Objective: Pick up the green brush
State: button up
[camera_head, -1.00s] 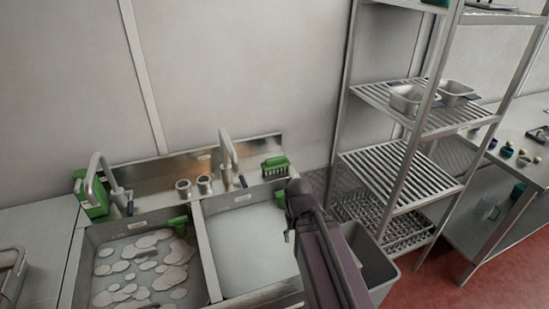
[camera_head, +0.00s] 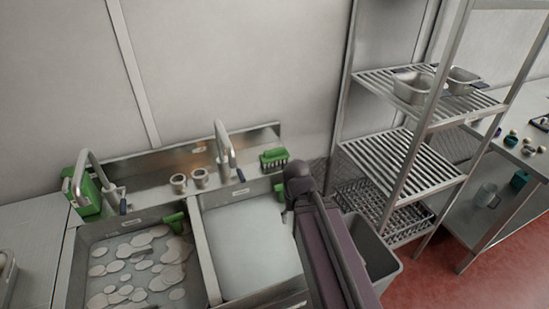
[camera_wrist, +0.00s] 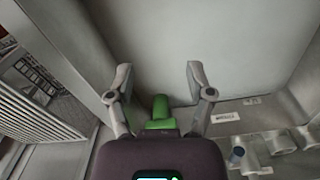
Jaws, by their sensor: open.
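A green brush (camera_head: 273,156) with dark bristles rests on the back ledge of the sinks, behind the right basin, in the head view. My gripper shows in the wrist view (camera_wrist: 160,82) with its two fingers spread wide and nothing between the tips. A green object (camera_wrist: 160,122) lies lower between the fingers, partly hidden by my gripper body; I cannot tell whether it is the brush or the green piece at the basin wall.
The right basin (camera_head: 248,245) holds cloudy water; the left basin (camera_head: 85,262) holds pale round pieces. A tall faucet (camera_head: 222,150) and metal cups (camera_head: 199,178) stand left of the brush. A wire-shelf rack (camera_head: 408,160) and a grey bin (camera_head: 375,250) stand to the right.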

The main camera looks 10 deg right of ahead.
jog(key=shift+o, duration=0.9)
jog(key=shift+w+r, duration=0.1)
jog(key=shift+w, duration=0.05)
notch_tip(320, 180, up, 13)
jog(key=n+p, duration=1.3)
jog(key=n, duration=0.7)
send_over(275, 155)
jog(key=shift+w+a, duration=0.1)
jog(key=shift+w, duration=0.25)
jog(key=shift+f, duration=0.25)
notch_tip(275, 155, down, 8)
jog(key=b, duration=0.8)
jog(key=shift+f+b, duration=0.2)
jog(key=shift+b, duration=0.2)
jog(key=shift+f, duration=0.15)
jog(key=shift+w+f+b, duration=0.1)
jog(key=shift+f+b, duration=2.35)
jog(key=shift+b, duration=0.15)
